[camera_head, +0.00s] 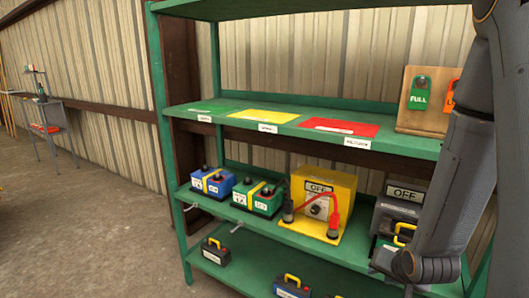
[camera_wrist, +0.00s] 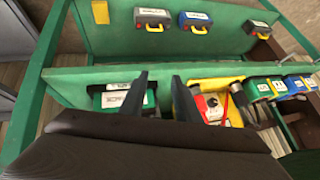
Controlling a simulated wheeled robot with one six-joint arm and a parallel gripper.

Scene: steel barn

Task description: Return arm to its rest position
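My arm (camera_head: 465,170) hangs down at the right of the head view, in front of the right end of the green shelf rack (camera_head: 168,120). In the wrist view my gripper (camera_wrist: 159,88) shows as two dark fingers, spread apart with nothing visible between them. Beyond the fingers is the middle shelf, with a green unit (camera_wrist: 110,97) to the left and a yellow charger box (camera_wrist: 222,85) to the right. The view is turned over, so the lower shelf shows at the top. In the head view the fingertips cannot be made out.
The middle shelf holds a blue battery (camera_head: 213,183), a green battery (camera_head: 258,198) and the yellow box with a red cable. The top shelf has yellow (camera_head: 262,116) and red (camera_head: 340,127) mats and a tag board (camera_head: 405,115). Open floor (camera_head: 90,235) lies to the left.

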